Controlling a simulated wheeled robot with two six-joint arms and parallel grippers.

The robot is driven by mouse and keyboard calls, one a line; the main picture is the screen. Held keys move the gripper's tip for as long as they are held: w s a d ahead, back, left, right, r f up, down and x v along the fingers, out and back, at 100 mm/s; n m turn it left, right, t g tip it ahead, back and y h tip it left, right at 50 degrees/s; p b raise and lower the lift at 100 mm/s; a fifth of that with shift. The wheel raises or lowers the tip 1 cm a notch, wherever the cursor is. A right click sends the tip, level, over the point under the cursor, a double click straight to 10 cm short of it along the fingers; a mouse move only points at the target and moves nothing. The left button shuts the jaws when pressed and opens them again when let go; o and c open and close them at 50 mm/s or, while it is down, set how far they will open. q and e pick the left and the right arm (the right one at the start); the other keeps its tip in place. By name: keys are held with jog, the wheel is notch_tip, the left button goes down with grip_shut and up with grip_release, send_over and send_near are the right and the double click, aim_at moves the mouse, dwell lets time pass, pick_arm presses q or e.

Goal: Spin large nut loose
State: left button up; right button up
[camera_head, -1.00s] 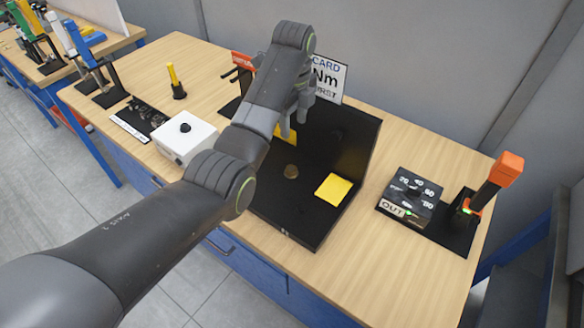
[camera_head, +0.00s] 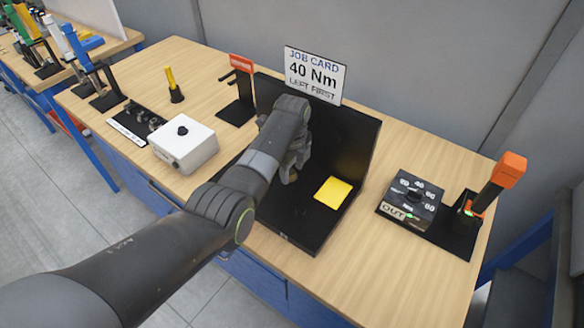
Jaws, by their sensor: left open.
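My left arm reaches over the black fixture (camera_head: 292,232) on the bench, and its left gripper (camera_head: 291,176) points down at the fixture floor. The gripper is open. A small brass-coloured nut (camera_head: 294,178) shows in part at the fingertips; the arm and fingers hide the rest. I cannot tell whether the fingers touch it. A yellow square pad (camera_head: 333,192) lies to its right on the fixture floor. My right gripper is not in view.
A job card (camera_head: 315,75) reading "40 Nm, LEFT FIRST" stands behind the fixture. A white box with a black knob (camera_head: 184,145) is to the left.

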pick_arm(q)
jog(key=shift+f, duration=0.1)
jog(key=shift+c, duration=0.3)
jog(key=c, duration=0.9)
jog(key=shift+c, duration=0.2)
jog(key=shift+n, duration=0.3)
